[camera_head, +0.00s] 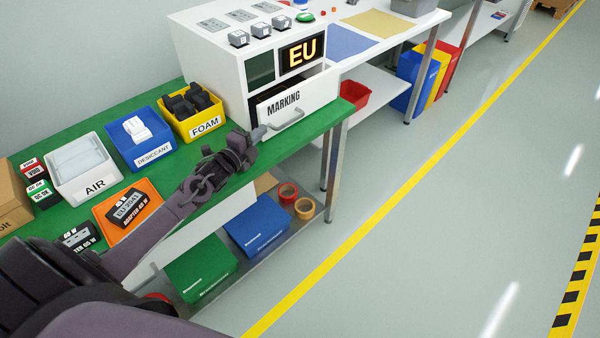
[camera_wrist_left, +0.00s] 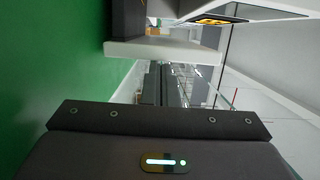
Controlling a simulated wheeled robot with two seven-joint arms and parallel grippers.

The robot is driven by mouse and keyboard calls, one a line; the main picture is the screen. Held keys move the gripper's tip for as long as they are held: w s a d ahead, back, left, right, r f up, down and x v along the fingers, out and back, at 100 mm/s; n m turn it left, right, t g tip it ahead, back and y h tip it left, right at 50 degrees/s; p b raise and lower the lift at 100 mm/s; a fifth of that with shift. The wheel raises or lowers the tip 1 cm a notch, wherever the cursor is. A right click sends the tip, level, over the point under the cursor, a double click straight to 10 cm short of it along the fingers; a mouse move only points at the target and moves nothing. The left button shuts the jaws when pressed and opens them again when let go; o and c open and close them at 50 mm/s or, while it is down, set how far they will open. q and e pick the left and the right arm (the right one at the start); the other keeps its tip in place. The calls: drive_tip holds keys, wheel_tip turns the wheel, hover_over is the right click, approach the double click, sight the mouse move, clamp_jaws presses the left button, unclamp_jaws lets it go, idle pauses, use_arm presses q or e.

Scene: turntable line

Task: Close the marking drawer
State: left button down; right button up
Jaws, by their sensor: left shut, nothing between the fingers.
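The white marking drawer (camera_head: 318,98) stands partly open from the white cabinet, below the lit "EU" display; a dark gap shows behind its front. Its grey bar handle (camera_head: 289,121) is on the front. My left gripper (camera_head: 260,132) is shut and empty, just left of the handle and low by the drawer front's lower left corner. I cannot tell whether it touches the drawer. In the left wrist view the drawer front (camera_wrist_left: 165,49) shows as a pale panel ahead of my dark fingers (camera_wrist_left: 165,82). My right gripper is not in view.
The yellow FOAM bin (camera_head: 205,125), blue DESICCANT bin (camera_head: 152,152), white AIR bin (camera_head: 96,186) and an orange adapter tray (camera_head: 146,192) stand on the green bench (camera_head: 70,133). A red bin (camera_head: 355,95) is beyond the drawer. Open floor lies to the right.

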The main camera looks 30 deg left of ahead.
use_arm(q)
drive_tip(key=a, duration=0.1)
drive_tip(key=w+a+b, duration=0.1)
drive_tip(key=a, duration=0.1)
drive_tip(key=a+b, duration=0.1)
drive_tip(key=shift+w+a+f, duration=0.1)
drive_tip(key=shift+w+a, duration=0.25)
drive_tip(key=shift+w, duration=0.05)
drive_tip(key=shift+a, duration=0.2)
drive_tip(key=shift+r, duration=0.25)
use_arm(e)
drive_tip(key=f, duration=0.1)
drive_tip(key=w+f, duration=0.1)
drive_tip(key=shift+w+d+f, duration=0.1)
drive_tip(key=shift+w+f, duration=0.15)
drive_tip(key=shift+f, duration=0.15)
use_arm(q)
drive_tip(key=shift+a, duration=0.15)
